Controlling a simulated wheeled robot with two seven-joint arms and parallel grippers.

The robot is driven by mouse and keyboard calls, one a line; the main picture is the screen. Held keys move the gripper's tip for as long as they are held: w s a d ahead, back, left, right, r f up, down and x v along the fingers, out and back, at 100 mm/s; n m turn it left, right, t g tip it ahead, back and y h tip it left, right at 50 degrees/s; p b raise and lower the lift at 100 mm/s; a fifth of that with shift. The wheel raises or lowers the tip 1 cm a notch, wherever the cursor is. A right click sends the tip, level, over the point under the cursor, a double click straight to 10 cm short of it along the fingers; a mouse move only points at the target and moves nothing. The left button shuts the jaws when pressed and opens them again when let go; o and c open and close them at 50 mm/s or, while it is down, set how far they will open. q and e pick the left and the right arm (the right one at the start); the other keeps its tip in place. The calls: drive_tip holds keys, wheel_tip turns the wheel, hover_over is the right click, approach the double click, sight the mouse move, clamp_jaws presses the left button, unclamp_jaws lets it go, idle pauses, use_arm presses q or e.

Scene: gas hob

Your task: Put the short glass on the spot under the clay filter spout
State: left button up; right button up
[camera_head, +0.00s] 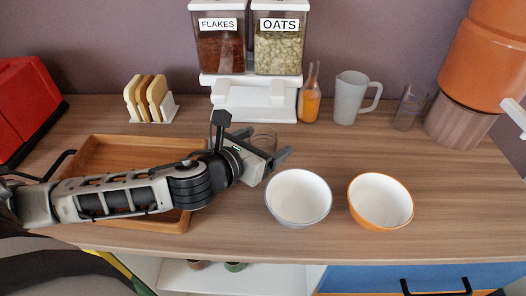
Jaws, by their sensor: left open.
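A clear short glass (264,134) stands on the counter in front of the cereal dispenser, partly hidden behind my left gripper. My left gripper (252,141) is open right at this glass, with one finger to its left and one to its right. I cannot tell whether the fingers touch it. The orange clay filter (484,62) stands at the far right on a ribbed brown base (460,122). Its white spout (514,113) sticks out at the right edge. The counter below the spout looks bare. My right gripper is not in view.
A grey-white bowl (298,197) and an orange-rimmed bowl (380,200) stand at the front middle. A wooden tray (120,150) lies under my left arm. The front right counter is clear.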

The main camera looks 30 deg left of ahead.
use_arm(q)
drive_tip(key=c, duration=1.2)
drive_tip(key=shift+c, duration=0.2)
